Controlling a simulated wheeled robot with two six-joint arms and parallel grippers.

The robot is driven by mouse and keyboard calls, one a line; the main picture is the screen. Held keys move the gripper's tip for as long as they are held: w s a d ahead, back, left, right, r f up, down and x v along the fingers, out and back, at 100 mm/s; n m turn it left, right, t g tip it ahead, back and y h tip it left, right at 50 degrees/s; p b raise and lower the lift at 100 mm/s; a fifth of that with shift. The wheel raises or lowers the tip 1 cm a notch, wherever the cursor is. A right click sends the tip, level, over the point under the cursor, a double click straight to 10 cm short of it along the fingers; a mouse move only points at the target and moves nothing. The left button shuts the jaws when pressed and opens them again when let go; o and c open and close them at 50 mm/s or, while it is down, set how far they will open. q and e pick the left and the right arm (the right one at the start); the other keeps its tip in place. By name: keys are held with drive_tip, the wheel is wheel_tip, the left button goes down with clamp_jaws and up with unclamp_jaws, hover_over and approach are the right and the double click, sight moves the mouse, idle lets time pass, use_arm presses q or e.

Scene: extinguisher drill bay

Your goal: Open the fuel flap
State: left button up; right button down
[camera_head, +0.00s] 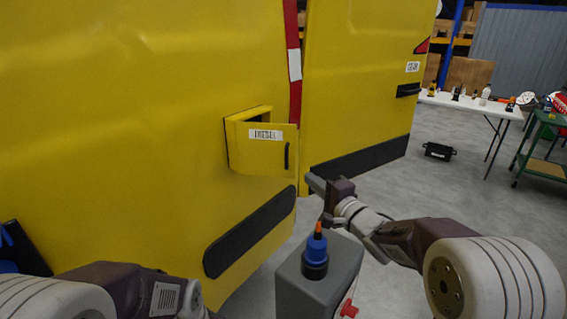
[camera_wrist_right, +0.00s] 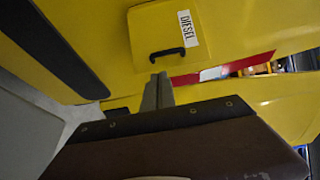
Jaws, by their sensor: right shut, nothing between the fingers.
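The fuel flap (camera_head: 250,155) is a yellow panel with a white DIESEL label and a black handle (camera_head: 287,156). It stands partly open on the yellow van side, with a dark gap behind its top edge. In the right wrist view the flap (camera_wrist_right: 160,27) and its handle (camera_wrist_right: 167,54) lie beyond the fingers. My right gripper (camera_head: 316,184) is shut and empty, low and to the right of the handle, apart from it. Its closed fingers also show in the right wrist view (camera_wrist_right: 158,91). My left arm enters at the lower left; its gripper is out of view.
A black strip (camera_head: 250,232) runs below the flap.

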drive_tip(key=x, duration=0.9)
drive_tip(key=shift+r, duration=0.2)
drive_tip(key=s, duration=0.1)
drive_tip(key=s+a, duration=0.2)
drive_tip(key=s, duration=0.1)
idle(0.3)
drive_tip(key=v, duration=0.9)
drive_tip(key=shift+d, duration=0.15)
